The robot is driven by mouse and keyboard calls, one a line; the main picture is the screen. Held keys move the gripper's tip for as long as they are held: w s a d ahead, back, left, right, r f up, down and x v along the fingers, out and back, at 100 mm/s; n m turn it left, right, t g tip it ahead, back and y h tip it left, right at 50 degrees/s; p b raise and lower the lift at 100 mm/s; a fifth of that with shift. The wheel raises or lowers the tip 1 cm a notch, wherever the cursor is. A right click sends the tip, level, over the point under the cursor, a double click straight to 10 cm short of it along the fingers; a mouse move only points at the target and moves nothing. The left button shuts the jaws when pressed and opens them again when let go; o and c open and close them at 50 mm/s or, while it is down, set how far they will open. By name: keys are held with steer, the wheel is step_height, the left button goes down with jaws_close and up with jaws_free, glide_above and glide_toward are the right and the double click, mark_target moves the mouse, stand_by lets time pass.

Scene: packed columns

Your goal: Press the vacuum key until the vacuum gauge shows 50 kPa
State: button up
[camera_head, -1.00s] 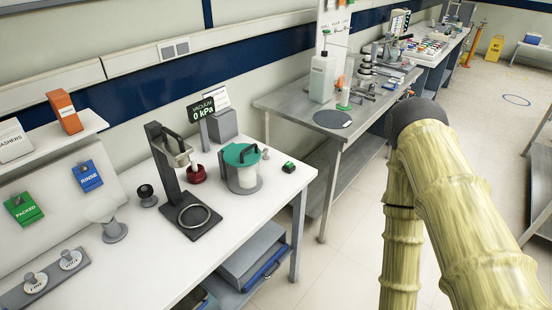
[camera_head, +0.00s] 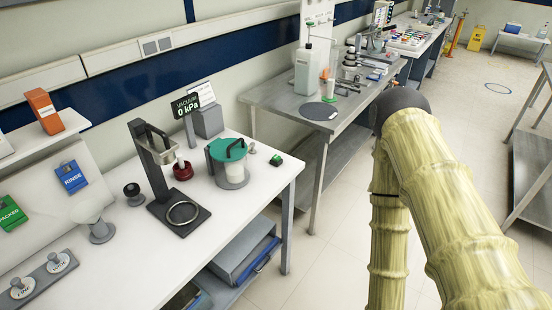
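The vacuum gauge (camera_head: 186,107) is a dark display behind the white bench's back edge and reads 0 kPa. A small black block with a green top (camera_head: 278,159), which looks like the vacuum key, sits near the bench's right end; its label cannot be read. Left of it stands a clear vessel with a green lid and black handle (camera_head: 229,160). My arm, in a yellowish ribbed cover, fills the right side of the view, apart from the bench. My gripper is not in view.
The white bench (camera_head: 120,262) also holds a black stand with a ring (camera_head: 182,213), a dark red pot (camera_head: 182,171) and a black knob (camera_head: 132,190). A grey metal table (camera_head: 270,97) with bottles stands beyond. Open floor lies right of the bench.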

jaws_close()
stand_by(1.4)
